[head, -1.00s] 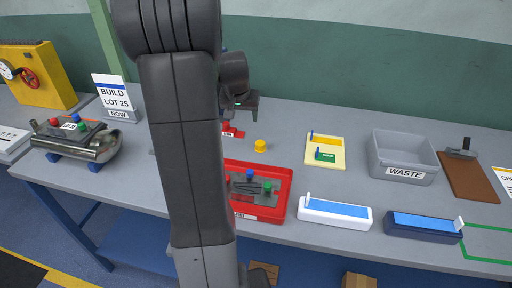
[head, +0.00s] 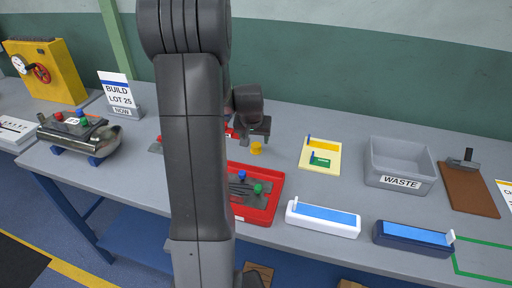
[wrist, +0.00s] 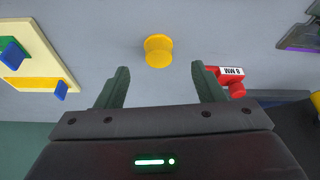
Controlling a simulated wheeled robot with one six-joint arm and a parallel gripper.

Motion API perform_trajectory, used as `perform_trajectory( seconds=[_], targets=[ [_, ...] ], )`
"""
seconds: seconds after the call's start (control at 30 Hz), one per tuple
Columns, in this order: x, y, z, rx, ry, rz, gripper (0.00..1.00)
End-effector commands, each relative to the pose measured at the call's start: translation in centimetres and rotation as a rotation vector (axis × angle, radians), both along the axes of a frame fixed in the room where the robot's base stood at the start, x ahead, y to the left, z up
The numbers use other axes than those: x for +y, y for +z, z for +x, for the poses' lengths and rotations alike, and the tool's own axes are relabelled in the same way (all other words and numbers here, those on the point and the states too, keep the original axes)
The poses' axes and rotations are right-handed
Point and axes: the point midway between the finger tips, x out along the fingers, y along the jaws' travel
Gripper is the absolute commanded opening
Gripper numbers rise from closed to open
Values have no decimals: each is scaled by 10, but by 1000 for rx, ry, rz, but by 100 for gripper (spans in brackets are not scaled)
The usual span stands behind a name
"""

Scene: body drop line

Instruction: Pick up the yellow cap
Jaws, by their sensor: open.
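The yellow cap (head: 256,148) stands on the grey bench behind the red tray. In the wrist view the yellow cap (wrist: 158,50) is ahead of my gripper (wrist: 160,82), roughly centred between the two fingers and beyond their tips. My gripper is open and empty. In the head view my gripper (head: 258,132) is above and close to the cap, partly hidden behind my arm.
A red tray (head: 273,205) with parts is in front of the cap. A red labelled part (wrist: 230,82) lies beside the right finger. A yellow board (head: 310,164), white tray (head: 322,219), navy tray (head: 412,237) and WASTE bin (head: 402,168) stand to the right.

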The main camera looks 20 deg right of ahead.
Motion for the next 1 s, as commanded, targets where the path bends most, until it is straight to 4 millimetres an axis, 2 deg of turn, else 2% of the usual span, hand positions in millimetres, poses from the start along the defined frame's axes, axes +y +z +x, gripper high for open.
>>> perform_trajectory(
  seconds=[0.17, 0.6, 0.9, 1.0],
  targets=[
    [-2, -6, 3, 0, 0, 0, 62],
    [-13, -46, 20, 1, 2, 0, 62],
    [-14, -49, 21, -1, 1, -1, 62],
    [-14, -49, 21, -1, 1, -1, 43]
  ],
)
